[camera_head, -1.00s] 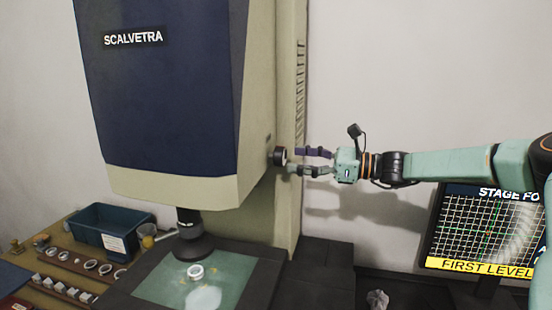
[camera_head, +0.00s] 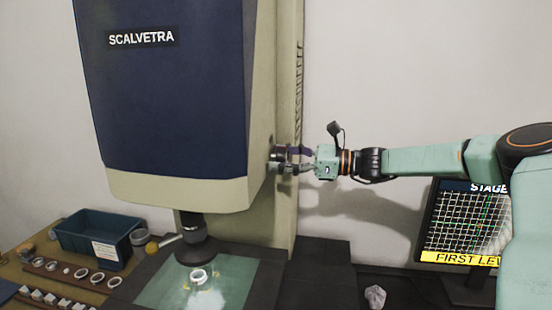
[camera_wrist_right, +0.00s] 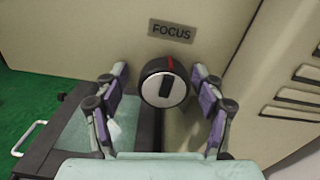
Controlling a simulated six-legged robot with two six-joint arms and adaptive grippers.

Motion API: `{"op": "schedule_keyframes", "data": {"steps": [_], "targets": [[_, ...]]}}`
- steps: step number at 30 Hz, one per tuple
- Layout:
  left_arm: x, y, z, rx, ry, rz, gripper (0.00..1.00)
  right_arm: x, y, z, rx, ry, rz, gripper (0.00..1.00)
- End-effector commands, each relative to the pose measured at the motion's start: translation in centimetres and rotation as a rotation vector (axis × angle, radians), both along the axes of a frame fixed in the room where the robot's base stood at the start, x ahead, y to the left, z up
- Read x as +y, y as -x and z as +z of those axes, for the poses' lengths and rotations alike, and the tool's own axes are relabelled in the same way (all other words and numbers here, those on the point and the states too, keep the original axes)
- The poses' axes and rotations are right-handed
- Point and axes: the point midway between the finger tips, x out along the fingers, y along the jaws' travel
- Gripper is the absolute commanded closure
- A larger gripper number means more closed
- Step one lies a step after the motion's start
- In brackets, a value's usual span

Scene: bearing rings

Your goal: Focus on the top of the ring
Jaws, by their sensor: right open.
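A pale bearing ring (camera_head: 199,276) sits on the green glass stage (camera_head: 238,285), below the black lens (camera_head: 195,243) of the large blue and cream machine (camera_head: 180,110). In the right wrist view, a round black knob (camera_wrist_right: 164,83) with a silver face and a red mark stands under a FOCUS label (camera_wrist_right: 171,30). My right gripper (camera_head: 284,160) is at the machine's right side, its fingers around the knob. In the wrist view the open fingers (camera_wrist_right: 163,100) stand either side of the knob, with gaps showing. My left gripper is not in view.
A monitor (camera_head: 465,222) with a grid and a yellow FIRST LEVEL banner stands at the right, partly behind my arm. A blue bin (camera_head: 97,238) and racks of several rings (camera_head: 82,273) are at the left. A crumpled pale object (camera_head: 375,297) lies front right.

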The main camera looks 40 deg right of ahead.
Motion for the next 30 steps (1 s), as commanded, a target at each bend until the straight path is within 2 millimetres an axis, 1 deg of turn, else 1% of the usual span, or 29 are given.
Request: {"op": "schedule_keyframes", "data": {"steps": [9,27,28,30], "targets": [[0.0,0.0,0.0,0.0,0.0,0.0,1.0,-0.25,0.18,-0.01,0.0,-0.001,-0.001,0.32],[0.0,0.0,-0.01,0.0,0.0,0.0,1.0,-0.06,0.04,-0.1,0.002,0.0,0.0,0.83],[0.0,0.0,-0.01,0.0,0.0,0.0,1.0,-0.03,0.01,-0.11,0.002,0.0,0.0,0.85],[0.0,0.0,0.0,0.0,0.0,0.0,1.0,0.0,0.0,-0.15,0.003,0.001,0.0,0.86]]}}
